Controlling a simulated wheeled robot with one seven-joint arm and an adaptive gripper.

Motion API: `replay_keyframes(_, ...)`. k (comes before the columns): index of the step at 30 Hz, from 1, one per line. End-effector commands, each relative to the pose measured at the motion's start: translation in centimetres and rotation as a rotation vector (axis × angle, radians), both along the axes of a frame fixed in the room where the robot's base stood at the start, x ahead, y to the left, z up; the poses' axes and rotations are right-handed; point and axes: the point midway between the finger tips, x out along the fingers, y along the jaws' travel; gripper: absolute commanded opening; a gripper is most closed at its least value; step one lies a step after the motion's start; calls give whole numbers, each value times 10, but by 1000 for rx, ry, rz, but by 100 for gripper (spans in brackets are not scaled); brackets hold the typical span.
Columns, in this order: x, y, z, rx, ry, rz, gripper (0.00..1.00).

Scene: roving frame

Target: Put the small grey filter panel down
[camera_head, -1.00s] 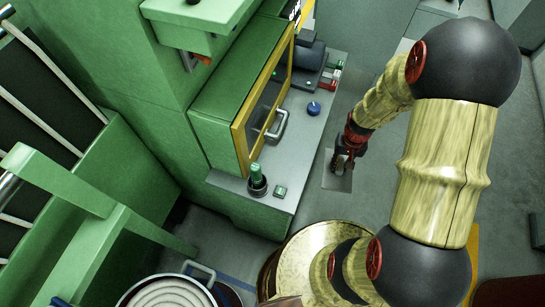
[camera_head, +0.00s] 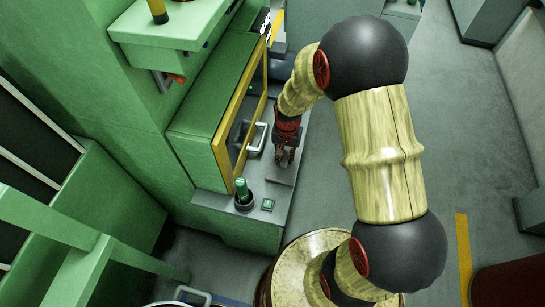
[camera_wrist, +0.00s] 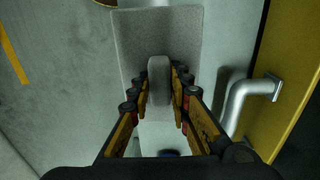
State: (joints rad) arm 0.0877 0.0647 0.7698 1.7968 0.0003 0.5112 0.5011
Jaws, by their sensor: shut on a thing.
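The small grey filter panel (camera_wrist: 131,48) is a flat grey plate with a raised grey tab in its middle. My gripper (camera_wrist: 160,72) is shut on this tab in the wrist view, one finger on each side. In the head view my gripper (camera_head: 286,158) points down over the light grey bench top (camera_head: 222,204), in front of the yellow-edged door. The panel shows only faintly below it there (camera_head: 281,177). I cannot tell whether the panel touches the bench top.
A grey bar handle (camera_head: 257,138) on the yellow-edged door (camera_head: 226,155) is close beside my gripper; it also shows in the wrist view (camera_wrist: 238,103). A green knob (camera_head: 242,188) and a small green button (camera_head: 267,205) stand at the bench's near end. Open floor (camera_head: 470,130) lies right.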

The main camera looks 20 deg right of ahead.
Motion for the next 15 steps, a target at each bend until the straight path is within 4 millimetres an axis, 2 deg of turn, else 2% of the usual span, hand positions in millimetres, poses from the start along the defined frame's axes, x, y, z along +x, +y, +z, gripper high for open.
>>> replay_keyframes(7, 9, 13, 0, 0, -1, 2, 0)
replay_keyframes(13, 26, 40, -1, -1, -1, 4, 0)
replay_keyframes(15, 26, 40, -11, 0, 2, 0, 0)
